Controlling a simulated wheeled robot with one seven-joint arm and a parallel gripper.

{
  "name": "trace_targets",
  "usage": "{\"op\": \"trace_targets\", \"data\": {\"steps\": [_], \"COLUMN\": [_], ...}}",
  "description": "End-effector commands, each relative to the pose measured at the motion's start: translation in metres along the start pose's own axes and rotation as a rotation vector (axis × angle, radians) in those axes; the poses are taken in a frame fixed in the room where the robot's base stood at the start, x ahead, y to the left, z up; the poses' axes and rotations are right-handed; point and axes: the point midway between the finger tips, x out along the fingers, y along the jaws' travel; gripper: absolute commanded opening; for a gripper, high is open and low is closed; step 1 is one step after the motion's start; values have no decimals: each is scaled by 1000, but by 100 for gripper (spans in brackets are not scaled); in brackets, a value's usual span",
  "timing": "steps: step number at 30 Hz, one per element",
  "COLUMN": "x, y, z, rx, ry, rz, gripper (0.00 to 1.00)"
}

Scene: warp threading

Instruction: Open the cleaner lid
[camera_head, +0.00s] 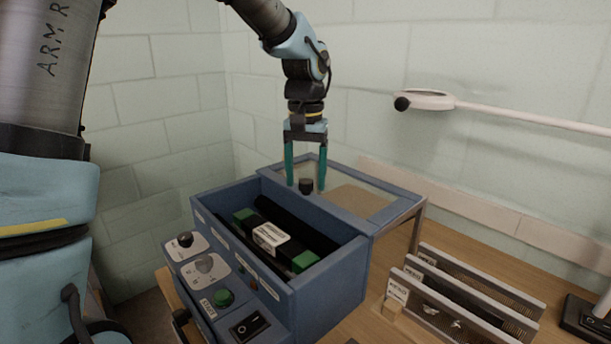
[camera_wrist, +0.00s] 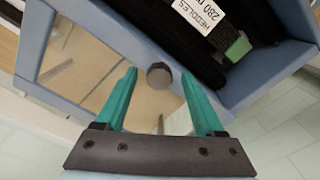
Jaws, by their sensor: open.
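The cleaner is a blue box (camera_head: 335,285) on the wooden table. Its lid (camera_head: 395,213), a blue frame with a clear window, lies swung back about level behind the open box; it also shows in the wrist view (camera_wrist: 32,40). A dark round knob (camera_head: 306,186) sits on the lid near the box opening; the wrist view shows it (camera_wrist: 159,75) too. My gripper (camera_head: 306,187) points down over the lid with its green fingers open, one on each side of the knob. I cannot tell whether either finger touches it.
A black cassette with green ends and a white label (camera_head: 271,238) lies inside the box. The front panel has knobs, a green button (camera_head: 223,298) and a black switch (camera_head: 246,326). A slotted rack (camera_head: 465,295) stands right; a magnifier arm (camera_head: 425,99) hangs above.

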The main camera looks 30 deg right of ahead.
Motion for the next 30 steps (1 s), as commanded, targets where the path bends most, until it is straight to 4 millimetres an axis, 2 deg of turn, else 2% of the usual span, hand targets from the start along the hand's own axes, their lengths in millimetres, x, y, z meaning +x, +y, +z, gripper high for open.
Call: {"op": "trace_targets", "data": {"steps": [8, 21, 25, 30], "x": [-7, -85, -100, -108], "y": [0, 0, 0, 0], "z": [-1, -1, -1, 0], "rx": [-1, -1, -1, 0], "ry": [3, 3, 3, 0], "rz": [0, 1, 0, 0], "gripper": [70, 70, 70, 70]}}
